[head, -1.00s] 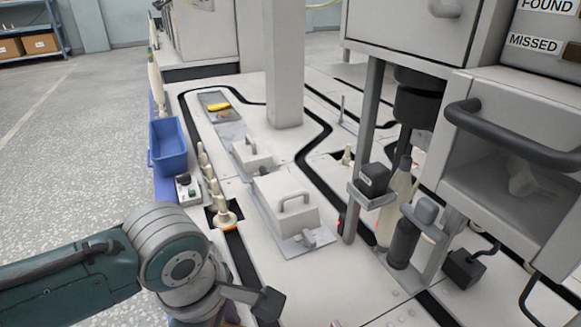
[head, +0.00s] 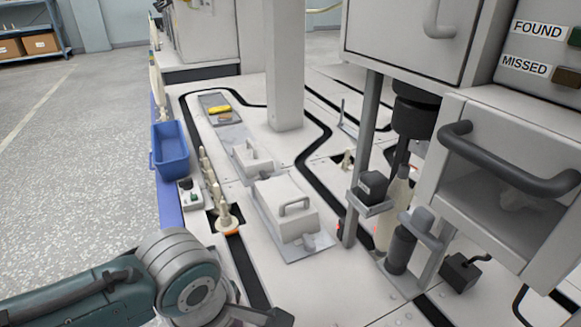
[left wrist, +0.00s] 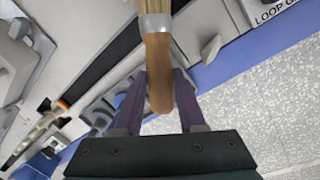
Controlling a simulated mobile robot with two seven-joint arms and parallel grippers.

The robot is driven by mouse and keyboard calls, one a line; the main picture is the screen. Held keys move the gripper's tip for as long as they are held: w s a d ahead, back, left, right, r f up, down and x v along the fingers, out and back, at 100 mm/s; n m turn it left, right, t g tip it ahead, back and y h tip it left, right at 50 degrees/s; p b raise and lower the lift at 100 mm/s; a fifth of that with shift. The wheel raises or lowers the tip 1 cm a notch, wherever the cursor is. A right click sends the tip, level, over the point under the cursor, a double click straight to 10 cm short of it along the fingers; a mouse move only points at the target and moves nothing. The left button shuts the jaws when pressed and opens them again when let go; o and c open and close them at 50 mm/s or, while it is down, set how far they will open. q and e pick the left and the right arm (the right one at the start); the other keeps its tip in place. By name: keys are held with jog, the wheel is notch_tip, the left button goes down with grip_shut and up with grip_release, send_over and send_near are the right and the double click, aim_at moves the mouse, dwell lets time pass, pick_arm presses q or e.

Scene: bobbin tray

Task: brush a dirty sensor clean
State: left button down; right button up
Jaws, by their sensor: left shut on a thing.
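My left gripper (left wrist: 159,88) is shut on the wooden handle of a brush (left wrist: 158,62) in the left wrist view. The brush has a metal collar and pale bristles, cut off by the top edge. In the head view my left arm comes in at the bottom left, and the brush cannot be made out there. A black box-shaped sensor (head: 372,186) sits on a bracket by the grey post. A second, grey-capped sensor (head: 422,219) stands to its right. I cannot tell from here which one is dirty. My right gripper is not in view.
A blue bin (head: 170,148) and a button box (head: 190,194) line the left edge. A row of pale bobbins (head: 224,217) and a white handled cover (head: 287,208) stand on the deck. A cabinet with a dark handle (head: 510,160) overhangs the right side.

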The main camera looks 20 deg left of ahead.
pick_arm(q)
jog(key=shift+w+a+r, duration=0.2)
jog(key=shift+w+a, duration=0.6)
jog(key=shift+s+d+f+p, duration=0.2)
jog(key=shift+s+d+p, duration=0.1)
jog(key=shift+s+d, duration=0.25)
jog(key=shift+s+d+f, duration=0.2)
jog(key=shift+s+d, duration=0.05)
jog(key=shift+d, duration=0.1)
jog(key=shift+w+a+r, duration=0.2)
jog(key=shift+w+a, duration=0.5)
jog(key=shift+a, duration=0.15)
jog(key=shift+s+d+r+p, duration=0.25)
jog(key=shift+s+d+p, duration=0.1)
jog(key=shift+p, duration=0.25)
jog(key=shift+s+d+p, duration=0.4)
jog(key=shift+d, duration=0.1)
jog(key=shift+f, duration=0.1)
jog(key=shift+w+a+f+b, duration=0.3)
jog(key=shift+w+a+b, duration=0.15)
jog(key=shift+b, duration=0.1)
jog(key=shift+w+a+f, duration=0.1)
jog(key=shift+w+a, duration=0.25)
jog(key=shift+a, duration=0.05)
jog(key=shift+s+d+r, duration=0.15)
jog(key=shift+d+r, duration=0.05)
jog(key=shift+s+d+r+p, duration=0.1)
jog(key=shift+s+d+p, duration=0.2)
jog(key=shift+p, duration=0.25)
jog(key=shift+s+d, duration=0.35)
